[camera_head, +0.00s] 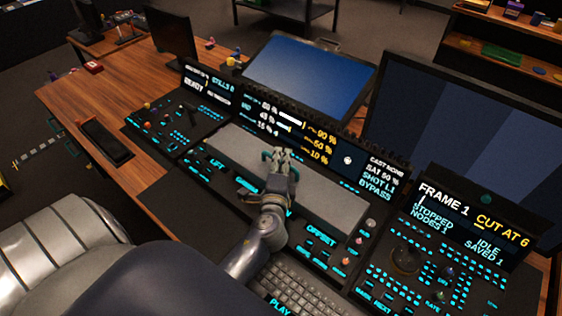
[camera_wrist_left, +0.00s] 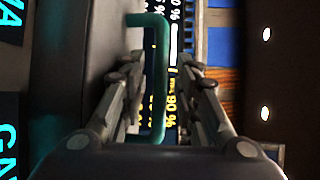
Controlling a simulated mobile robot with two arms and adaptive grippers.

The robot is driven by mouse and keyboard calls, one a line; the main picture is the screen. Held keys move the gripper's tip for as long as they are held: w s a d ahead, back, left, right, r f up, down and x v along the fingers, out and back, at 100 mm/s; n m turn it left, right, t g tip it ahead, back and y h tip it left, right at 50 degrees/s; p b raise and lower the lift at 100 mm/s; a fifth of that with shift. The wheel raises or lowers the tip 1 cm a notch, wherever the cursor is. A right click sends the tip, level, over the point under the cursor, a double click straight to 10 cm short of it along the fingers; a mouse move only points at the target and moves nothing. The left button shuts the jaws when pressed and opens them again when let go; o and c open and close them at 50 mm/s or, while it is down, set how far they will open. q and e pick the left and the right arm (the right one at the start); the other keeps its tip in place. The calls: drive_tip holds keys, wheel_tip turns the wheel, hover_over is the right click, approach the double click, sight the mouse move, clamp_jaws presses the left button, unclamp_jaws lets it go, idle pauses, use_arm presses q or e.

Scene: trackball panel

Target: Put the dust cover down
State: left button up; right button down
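The dust cover (camera_head: 323,200) is a long grey slab across the middle of the trackball panel. It seems to lie low over the panel; I cannot tell whether it is fully flat. Its teal handle (camera_wrist_left: 159,85) shows in the left wrist view as a bracket-shaped bar. My left gripper (camera_head: 281,153) is at the cover's far edge, at the handle. In the left wrist view its two fingers (camera_wrist_left: 163,78) stand apart on either side of the handle bar, with a gap visible on the right. My right gripper is not in view.
Lit displays (camera_head: 305,130) stand just behind the cover. A blue monitor (camera_head: 310,75) and a larger dark monitor (camera_head: 470,125) rise behind the desk. A keyboard (camera_head: 290,290) lies in front. Control panels (camera_head: 175,125) flank the cover. Bare wood (camera_head: 85,90) shows at left.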

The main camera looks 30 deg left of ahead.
use_arm(q)
drive_tip(key=shift+r, duration=0.1)
drive_tip(key=b+v, duration=0.2)
drive_tip(key=v, duration=1)
